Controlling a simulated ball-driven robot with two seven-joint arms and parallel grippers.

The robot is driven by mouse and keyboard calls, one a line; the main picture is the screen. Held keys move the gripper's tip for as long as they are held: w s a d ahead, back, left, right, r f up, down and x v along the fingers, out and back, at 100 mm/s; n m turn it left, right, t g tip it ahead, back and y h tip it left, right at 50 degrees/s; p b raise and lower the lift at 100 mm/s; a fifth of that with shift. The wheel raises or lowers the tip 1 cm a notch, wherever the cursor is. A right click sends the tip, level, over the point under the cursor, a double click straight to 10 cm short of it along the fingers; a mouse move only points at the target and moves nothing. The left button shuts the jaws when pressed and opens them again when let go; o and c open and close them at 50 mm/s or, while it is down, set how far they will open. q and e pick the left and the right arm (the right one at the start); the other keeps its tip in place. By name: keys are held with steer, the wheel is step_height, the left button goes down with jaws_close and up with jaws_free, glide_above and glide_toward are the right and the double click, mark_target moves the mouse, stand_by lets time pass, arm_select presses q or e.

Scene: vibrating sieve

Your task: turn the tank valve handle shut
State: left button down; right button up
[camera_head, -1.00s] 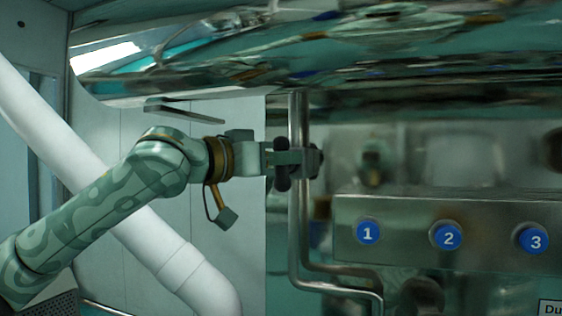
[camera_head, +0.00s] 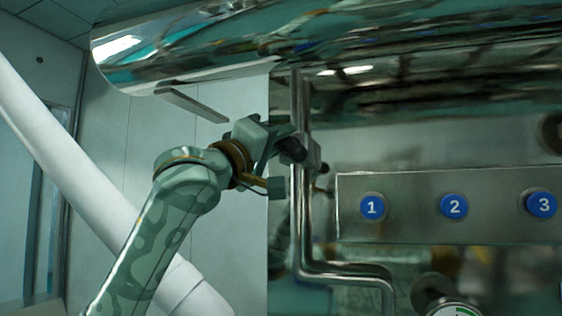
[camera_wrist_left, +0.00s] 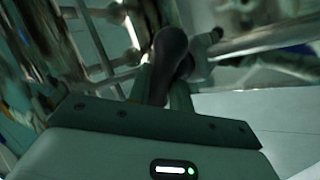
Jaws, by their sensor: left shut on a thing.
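The valve handle is a dark, rounded lever (camera_head: 293,146) on a small metal valve body (camera_head: 311,154) at the upright steel pipe (camera_head: 301,215). My left gripper (camera_head: 282,140) reaches it from the left and is shut on it, with the wrist tilted. In the left wrist view, the dark handle (camera_wrist_left: 170,55) stands between the fingers of the left gripper (camera_wrist_left: 167,88), its rounded end sticking out beyond them. Part of the handle is hidden by the fingers. My right gripper does not show.
A steel panel with blue buttons (camera_head: 455,206) is right of the pipe. A large shiny tank (camera_head: 200,50) hangs above. A flat grey bar (camera_head: 192,102) juts out over my left wrist. A thick white tube (camera_head: 80,180) slants behind my arm. A gauge (camera_head: 455,311) is at the bottom right.

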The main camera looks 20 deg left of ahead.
arm_select(q)
steer(key=n+y, duration=0.1)
steer(key=n, duration=0.1)
steer(key=n+t+y+b, duration=0.1)
steer(key=n, duration=0.1)
steer(key=n+t+y+b, duration=0.1)
steer(key=n, duration=0.1)
steer(key=shift+f, duration=0.3)
steer(key=n+t+y+b, duration=0.1)
steer(key=n+y, duration=0.1)
steer(key=shift+n, duration=0.4)
steer(key=shift+w+n+y, duration=0.1)
steer(key=shift+n+y, duration=1.5)
steer(key=shift+n, duration=0.4)
steer(key=shift+a+f+n+y, duration=0.1)
steer(key=shift+n+y, duration=0.3)
steer(key=c, duration=1.3)
jaws_free()
steer(key=shift+t, duration=0.3)
steer(key=shift+b+v, duration=2.75)
steer(key=shift+v, duration=5.4)
steer(key=shift+a, duration=0.1)
